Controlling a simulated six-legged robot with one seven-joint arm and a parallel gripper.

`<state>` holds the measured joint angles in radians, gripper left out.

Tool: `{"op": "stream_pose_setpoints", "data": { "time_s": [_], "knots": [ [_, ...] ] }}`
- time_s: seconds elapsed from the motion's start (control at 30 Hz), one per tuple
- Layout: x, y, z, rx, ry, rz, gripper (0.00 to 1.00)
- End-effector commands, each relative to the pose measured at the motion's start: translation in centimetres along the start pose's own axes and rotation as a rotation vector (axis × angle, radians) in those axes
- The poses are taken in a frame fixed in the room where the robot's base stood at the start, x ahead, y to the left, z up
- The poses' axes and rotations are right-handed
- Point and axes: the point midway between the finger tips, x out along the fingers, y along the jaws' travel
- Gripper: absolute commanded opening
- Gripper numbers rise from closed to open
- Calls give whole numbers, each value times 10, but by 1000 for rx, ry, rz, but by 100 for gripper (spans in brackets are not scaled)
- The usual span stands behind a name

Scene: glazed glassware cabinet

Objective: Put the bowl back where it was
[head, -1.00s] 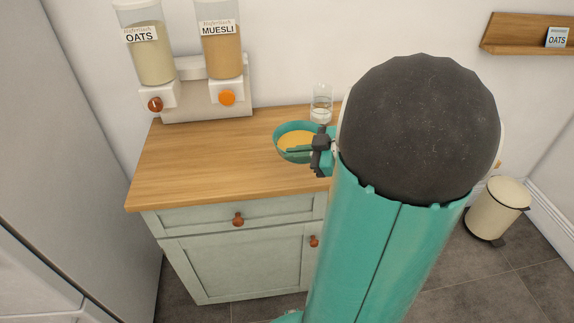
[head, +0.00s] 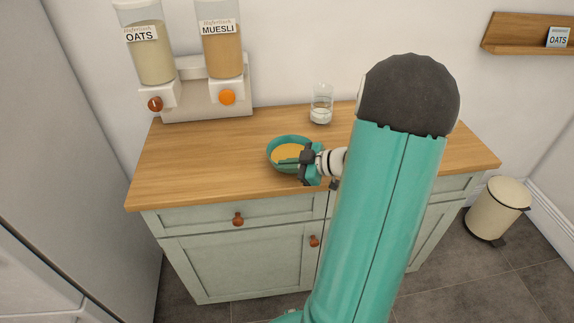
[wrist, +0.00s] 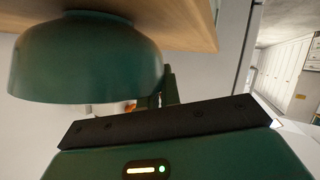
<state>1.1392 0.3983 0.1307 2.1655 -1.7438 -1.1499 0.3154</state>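The teal bowl (head: 272,161) holds a golden-yellow filling and is level, at the middle of the wooden counter in the head view. My gripper (head: 303,162) is at the bowl's right rim, with a finger reaching over the filling. It appears shut on that rim. The wrist view is upside down and shows the bowl's outer wall (wrist: 85,60), with the wooden counter above it in the picture. The dark fingers (wrist: 166,88) are at the bowl's edge there, partly hidden by the bowl. I cannot tell whether the bowl's foot touches the counter.
A dispenser with an oats container (head: 150,52) and a muesli container (head: 222,50) stands at the counter's back left. The counter's left part (head: 190,160) is clear. A bin (head: 496,208) stands right of the cabinet.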

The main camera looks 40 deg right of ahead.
Motion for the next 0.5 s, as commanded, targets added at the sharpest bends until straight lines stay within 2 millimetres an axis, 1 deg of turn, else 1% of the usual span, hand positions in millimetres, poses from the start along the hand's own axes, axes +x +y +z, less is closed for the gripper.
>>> {"op": "stream_pose_setpoints", "data": {
  "time_s": [0.17, 0.27, 0.3, 0.5],
  "knots": [
    [1, -1, 2, 0, 1, -1, 0],
    [1, -1, 2, 0, 0, -1, 18],
    [1, -1, 2, 0, 0, -1, 26],
    [1, -1, 2, 0, 0, -1, 27]
  ]
}}
